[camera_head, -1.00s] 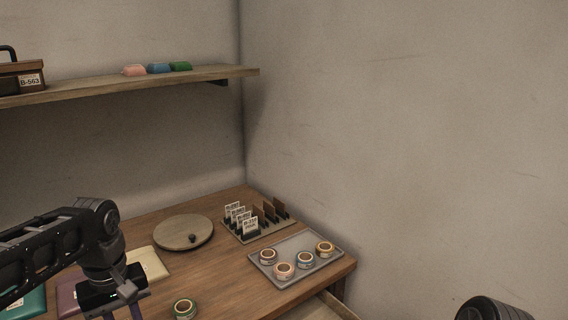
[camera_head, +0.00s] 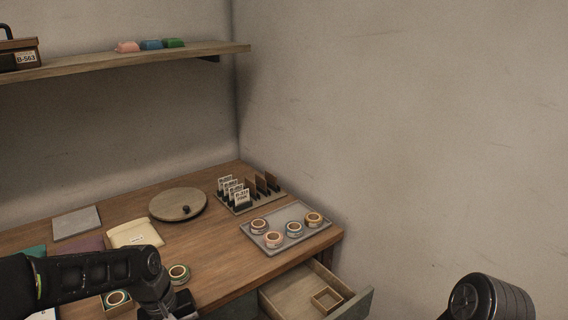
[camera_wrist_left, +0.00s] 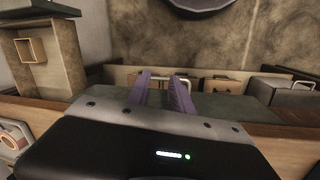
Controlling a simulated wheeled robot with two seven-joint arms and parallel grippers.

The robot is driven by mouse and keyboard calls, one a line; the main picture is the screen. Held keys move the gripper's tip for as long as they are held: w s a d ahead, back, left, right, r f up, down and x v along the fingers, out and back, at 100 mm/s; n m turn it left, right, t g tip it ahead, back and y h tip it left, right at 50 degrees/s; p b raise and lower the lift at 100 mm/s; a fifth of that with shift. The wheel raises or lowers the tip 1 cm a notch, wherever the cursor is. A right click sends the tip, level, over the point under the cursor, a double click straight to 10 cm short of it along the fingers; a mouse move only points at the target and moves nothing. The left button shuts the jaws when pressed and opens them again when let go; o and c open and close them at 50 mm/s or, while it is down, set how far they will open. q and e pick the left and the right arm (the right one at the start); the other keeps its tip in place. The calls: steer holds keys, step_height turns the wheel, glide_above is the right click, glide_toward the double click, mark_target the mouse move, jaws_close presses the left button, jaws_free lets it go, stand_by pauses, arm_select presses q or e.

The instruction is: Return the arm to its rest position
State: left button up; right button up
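My left arm (camera_head: 95,275) reaches in from the left over the front of the desk in the head view. Its hand is cut off by the bottom edge there. In the left wrist view my left gripper (camera_wrist_left: 162,78) shows two purple fingers standing apart with nothing between them. It points toward a low area with handled cases, away from the tapes. My right gripper is not in view; a dark rounded part at the lower right of the head view seems to be my right arm.
A tray (camera_head: 274,249) holds several tape rolls beside a card rack (camera_head: 241,207) and a round board (camera_head: 178,204). An open drawer (camera_head: 290,297) juts out at the desk's front. A shelf (camera_head: 120,66) hangs above.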

arm_select(q)
steer(key=s+d+f+m+h, duration=0.1)
steer(key=s+d+f, duration=0.2)
steer(key=d+f, duration=0.35)
steer(key=s+d+f+m+h, duration=0.1)
steer(key=s+d+f, duration=0.2)
steer(key=f, duration=0.6)
steer(key=s+d+f, duration=0.2)
steer(key=s+f, duration=0.3)
steer(key=s, duration=0.1)
steer(key=s+d+f+m, duration=0.1)
steer(key=s+d+f, duration=0.1)
steer(key=s+f, duration=0.3)
steer(key=shift+s+d+f, duration=0.25)
steer(key=shift+s, duration=0.65)
